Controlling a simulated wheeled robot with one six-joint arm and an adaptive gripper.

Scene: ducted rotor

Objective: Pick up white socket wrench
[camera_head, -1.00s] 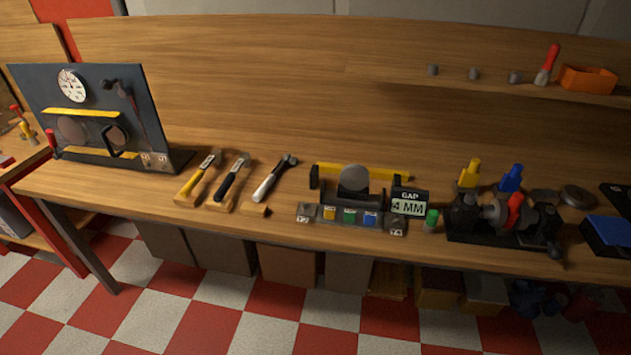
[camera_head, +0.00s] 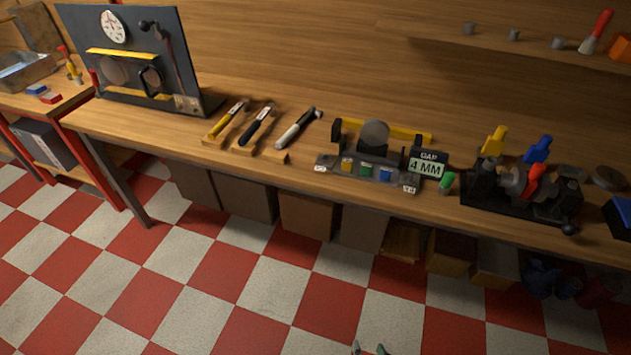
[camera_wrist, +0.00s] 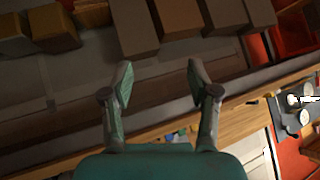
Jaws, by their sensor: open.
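The white socket wrench (camera_head: 294,132) lies on the workbench, with a white handle and a dark head at its upper right end. It is the rightmost of three tools in a row, beside a black-handled tool (camera_head: 257,126) and a yellow-handled tool (camera_head: 228,120). My gripper (camera_head: 370,348) shows only its fingertips at the bottom edge of the head view, well apart from the wrench. In the wrist view my gripper (camera_wrist: 160,78) is open with nothing between its fingers. I cannot make out the wrench in that view.
Boxes (camera_head: 307,215) sit under the bench. The checkered floor (camera_head: 230,290) in front is clear.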

